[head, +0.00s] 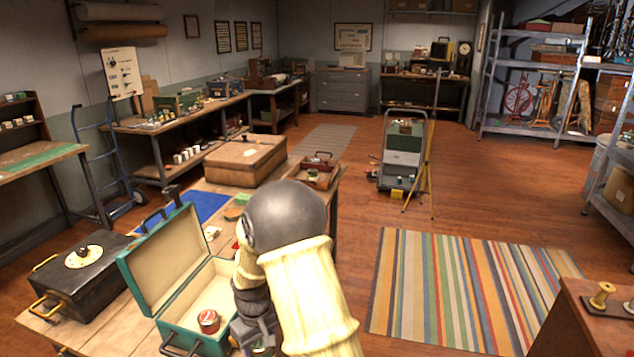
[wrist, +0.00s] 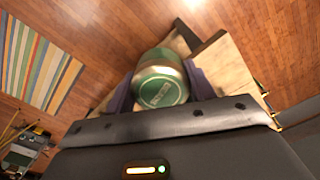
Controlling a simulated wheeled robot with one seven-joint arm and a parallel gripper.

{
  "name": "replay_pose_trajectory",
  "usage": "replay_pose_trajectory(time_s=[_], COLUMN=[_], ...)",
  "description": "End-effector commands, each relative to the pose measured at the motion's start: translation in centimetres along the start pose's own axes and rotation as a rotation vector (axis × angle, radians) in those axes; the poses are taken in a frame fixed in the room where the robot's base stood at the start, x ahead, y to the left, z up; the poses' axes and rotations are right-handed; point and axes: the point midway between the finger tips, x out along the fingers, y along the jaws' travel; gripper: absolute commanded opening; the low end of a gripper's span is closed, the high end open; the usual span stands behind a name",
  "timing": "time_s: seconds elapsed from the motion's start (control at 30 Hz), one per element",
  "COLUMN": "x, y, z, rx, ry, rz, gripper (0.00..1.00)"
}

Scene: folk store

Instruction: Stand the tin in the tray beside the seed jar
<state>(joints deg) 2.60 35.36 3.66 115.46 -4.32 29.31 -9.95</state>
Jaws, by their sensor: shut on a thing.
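My gripper (wrist: 160,95) is shut on a green tin (wrist: 162,84), a round can with lettering on its pale-rimmed end, in the wrist view. In the head view my arm hides the held tin and most of the gripper, low beside the open teal case. A wooden tray (head: 319,184) with a raised handle sits at the table's far right end. A small jar-like thing (head: 313,172) shows in it, too small to tell if it is the seed jar. A red-labelled tin (head: 208,320) stands inside the teal case (head: 163,246).
A black box with a dial (head: 83,272) stands left of the case. A large brown case (head: 246,160) lies left of the tray. A blue mat (head: 203,206) and small items lie between.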

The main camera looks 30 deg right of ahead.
Motion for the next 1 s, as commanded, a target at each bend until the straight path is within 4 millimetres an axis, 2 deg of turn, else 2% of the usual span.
replay_pose_trajectory(time_s=[0.5,0.6,1.0], x=[7.6,8.6,8.8], y=[0.1,0.1,0.1], z=[0.4,0.5,0.5], rx=[0.210,0.241,0.250], ry=[-0.005,-0.003,0.000], rz=[0.000,0.000,0.000], gripper=[0.29,0.29,0.29])
